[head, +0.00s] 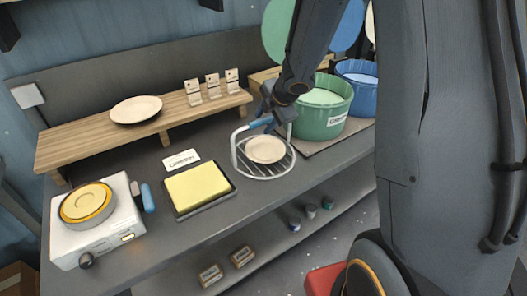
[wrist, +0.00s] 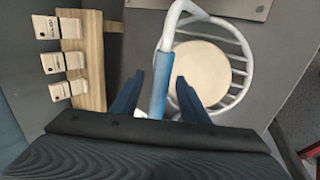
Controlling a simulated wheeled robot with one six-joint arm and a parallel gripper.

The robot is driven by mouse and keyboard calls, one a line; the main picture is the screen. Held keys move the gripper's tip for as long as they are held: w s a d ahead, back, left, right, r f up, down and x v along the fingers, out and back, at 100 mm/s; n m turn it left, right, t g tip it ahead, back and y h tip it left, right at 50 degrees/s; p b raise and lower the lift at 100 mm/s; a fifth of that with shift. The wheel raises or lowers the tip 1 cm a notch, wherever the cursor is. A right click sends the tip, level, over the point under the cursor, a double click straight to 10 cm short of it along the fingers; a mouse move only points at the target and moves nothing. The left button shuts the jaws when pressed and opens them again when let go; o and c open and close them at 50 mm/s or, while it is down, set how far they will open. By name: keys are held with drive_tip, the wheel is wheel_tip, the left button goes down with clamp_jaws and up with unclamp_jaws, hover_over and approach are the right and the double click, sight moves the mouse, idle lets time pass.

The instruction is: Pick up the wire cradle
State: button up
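The wire cradle (head: 235,150) is a white wire basket with a raised handle that has a blue grip. It stands on the grey counter, with a round cream plate (head: 265,149) lying in it. In the wrist view the cradle's white handle bar (wrist: 168,34) runs down to the blue grip (wrist: 160,82), and the plate (wrist: 203,72) shows inside the wires. My gripper (head: 268,116) is at the handle. In the wrist view its two dark blue fingers (wrist: 160,84) are apart, one on each side of the blue grip, with gaps visible. My gripper partly hides the handle in the head view.
A green tub (head: 322,118) and a blue tub (head: 360,88) stand right of the cradle. A yellow sponge tray (head: 197,188) and a white burner (head: 95,222) are to the left. A wooden shelf (head: 85,134) with a plate and small cards is behind.

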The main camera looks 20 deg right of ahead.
clamp_jaws()
drive_tip(key=shift+r, duration=0.1)
